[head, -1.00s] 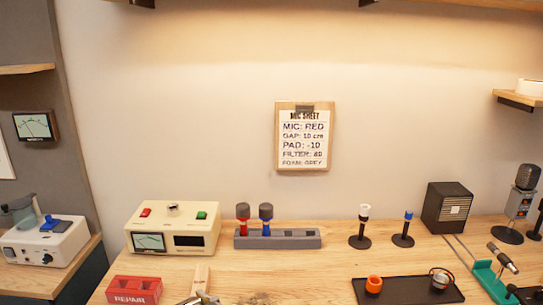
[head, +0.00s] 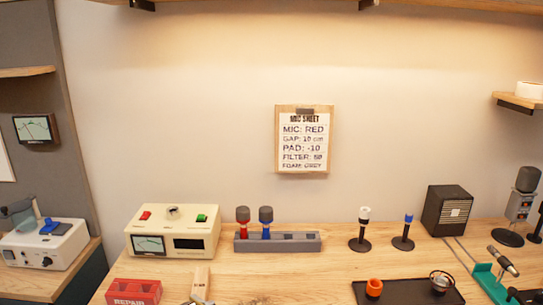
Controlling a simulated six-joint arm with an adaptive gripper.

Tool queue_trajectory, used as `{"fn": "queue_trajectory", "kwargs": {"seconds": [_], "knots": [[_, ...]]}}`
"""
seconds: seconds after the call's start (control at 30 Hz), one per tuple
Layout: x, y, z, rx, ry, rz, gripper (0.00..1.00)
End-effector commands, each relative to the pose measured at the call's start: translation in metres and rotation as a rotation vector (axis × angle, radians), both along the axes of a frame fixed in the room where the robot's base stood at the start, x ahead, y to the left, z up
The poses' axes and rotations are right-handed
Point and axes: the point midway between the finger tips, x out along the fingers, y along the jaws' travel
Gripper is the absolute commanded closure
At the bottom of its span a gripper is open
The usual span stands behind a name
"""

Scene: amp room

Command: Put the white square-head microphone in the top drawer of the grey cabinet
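I cannot make out a white square-head microphone or the grey cabinet's top drawer in this head view. A small stand with a white-topped black piece (head: 364,227) stands on the bench, but I cannot tell that its head is square. Two microphones stand in the grey rack, one with a red body (head: 243,228) and one with a blue body (head: 266,229), both with dark round heads. My gripper is not in view.
The wooden bench (head: 300,264) holds a cream meter box (head: 173,231), a red REPAIR bin (head: 134,291), the grey rack (head: 305,242), a blue-topped stand (head: 404,237), a black speaker box (head: 447,209) and a dark tray (head: 405,292). The bench middle is clear.

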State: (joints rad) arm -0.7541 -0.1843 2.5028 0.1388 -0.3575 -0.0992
Motion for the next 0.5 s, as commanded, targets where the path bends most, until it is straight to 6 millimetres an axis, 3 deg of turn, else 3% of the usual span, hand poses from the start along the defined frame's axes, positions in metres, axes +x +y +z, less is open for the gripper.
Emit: {"fn": "queue_trajectory", "kwargs": {"seconds": [0.17, 0.5], "knots": [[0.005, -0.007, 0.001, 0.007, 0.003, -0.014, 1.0], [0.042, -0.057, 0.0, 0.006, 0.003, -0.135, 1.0]]}}
